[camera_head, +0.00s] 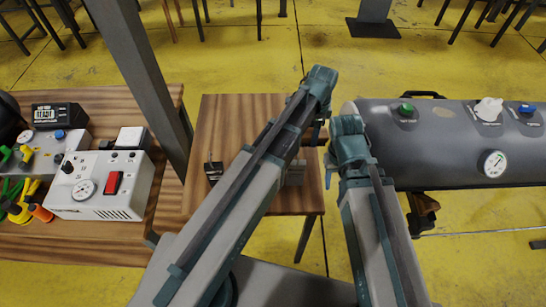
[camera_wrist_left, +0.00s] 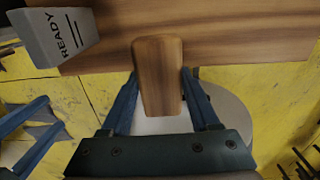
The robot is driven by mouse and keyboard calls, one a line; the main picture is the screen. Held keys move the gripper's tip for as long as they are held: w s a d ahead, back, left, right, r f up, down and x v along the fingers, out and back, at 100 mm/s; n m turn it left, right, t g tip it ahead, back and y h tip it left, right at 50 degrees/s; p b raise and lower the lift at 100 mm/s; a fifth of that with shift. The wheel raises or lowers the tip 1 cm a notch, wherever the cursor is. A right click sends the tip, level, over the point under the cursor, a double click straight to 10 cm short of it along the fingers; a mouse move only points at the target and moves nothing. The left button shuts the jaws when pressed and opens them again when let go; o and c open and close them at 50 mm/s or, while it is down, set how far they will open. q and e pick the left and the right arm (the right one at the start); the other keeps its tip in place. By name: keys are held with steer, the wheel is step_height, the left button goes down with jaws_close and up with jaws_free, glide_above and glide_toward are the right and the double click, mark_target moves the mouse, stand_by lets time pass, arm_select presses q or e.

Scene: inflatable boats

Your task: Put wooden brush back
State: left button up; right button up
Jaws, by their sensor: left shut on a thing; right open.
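The wooden brush shows as a plain brown wooden block or handle (camera_wrist_left: 160,75) in the left wrist view. My left gripper (camera_wrist_left: 163,105) is shut on it, one blue finger at each side. The brush overlaps the edge of a wooden table (camera_wrist_left: 240,35) in that view; I cannot tell whether it touches it. Any bristles are hidden. In the head view my left gripper (camera_head: 314,138) is by the small table's right edge, and the brush is mostly hidden there. My right gripper (camera_head: 330,168) is open and empty beside it; its blue fingers also show in the left wrist view (camera_wrist_left: 40,125).
A grey block marked READY (camera_wrist_left: 55,38) stands on the table. A small dark item (camera_head: 213,170) is at the table's left. A bench with a white gauge box (camera_head: 100,185) is on the left, a grey cylindrical tank (camera_head: 450,145) on the right. A grey post stands between bench and table.

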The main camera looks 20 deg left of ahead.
arm_select(q)
steer(key=s+d+f, duration=0.1)
steer(key=s+d+f+b, duration=0.1)
steer(key=d, duration=0.1)
steer(key=shift+s+d, duration=0.1)
steer(key=shift+d, duration=0.05)
steer(key=a, duration=0.5)
steer(key=a+f+b, duration=0.1)
steer(key=a, duration=0.9)
steer(key=shift+w+a+f, duration=0.1)
steer(key=shift+w+f, duration=0.1)
steer(key=shift+w, duration=0.05)
steer(key=shift+a, duration=0.5)
step_height(320, 180, down, 4)
steer(key=b, duration=0.4)
steer(key=shift+d+r, duration=0.15)
steer(key=shift+r, duration=0.05)
arm_select(e)
step_height(320, 180, down, 7)
arm_select(q)
steer(key=shift+f, duration=0.15)
steer(key=o, duration=1.2)
arm_select(e)
steer(key=shift+f, duration=0.1)
